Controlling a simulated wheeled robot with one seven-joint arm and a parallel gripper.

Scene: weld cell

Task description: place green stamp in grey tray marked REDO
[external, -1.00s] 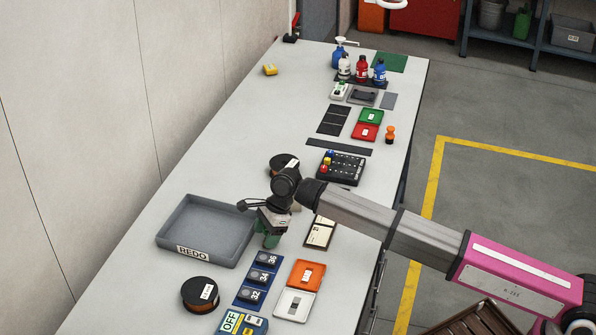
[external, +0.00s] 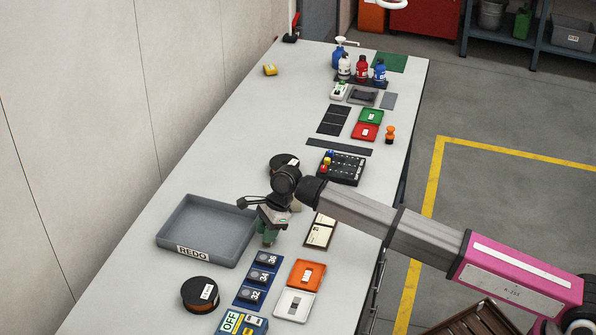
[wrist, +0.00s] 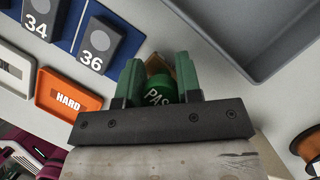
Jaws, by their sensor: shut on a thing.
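My gripper (external: 267,236) is shut on the green stamp (wrist: 161,87), which shows between the two green fingers in the wrist view with white lettering that starts "PAS". In the external view the stamp is mostly hidden by the fingers. The grey tray (external: 172,238) with the "REDO" label on its front wall lies just left of my gripper and looks empty. Its rim also shows at the upper right of the wrist view (wrist: 235,62). My gripper is beside the tray's right wall, not over its floor.
A dark spool (external: 201,294) sits in front of the tray, and another (external: 285,162) stands behind my gripper. The table left of the far spool is clear.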

